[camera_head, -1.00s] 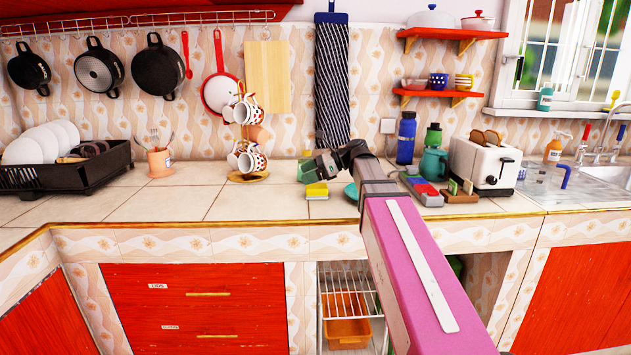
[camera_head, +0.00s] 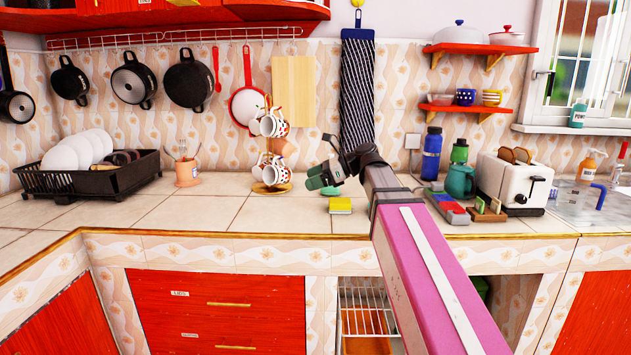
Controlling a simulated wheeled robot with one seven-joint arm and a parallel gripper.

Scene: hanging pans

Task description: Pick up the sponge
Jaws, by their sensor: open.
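The sponge (camera_head: 341,206), a small yellow block with a green layer, lies on the tiled counter (camera_head: 220,212) near its front edge. My gripper (camera_head: 316,177) is in the air, above and slightly left of the sponge in the picture. Its dark fingers point left. It is open, and nothing shows between the fingers. The gripper does not touch the sponge, as far as I can tell. A small green patch shows just behind the sponge, and I cannot tell what it is.
A mug tree (camera_head: 269,187) with cups stands left of the gripper. Right of my arm are a blue bottle (camera_head: 431,155), a teal kettle (camera_head: 460,181) and a toaster (camera_head: 513,181). A black dish rack (camera_head: 90,182) is far left. The counter left of the sponge is clear.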

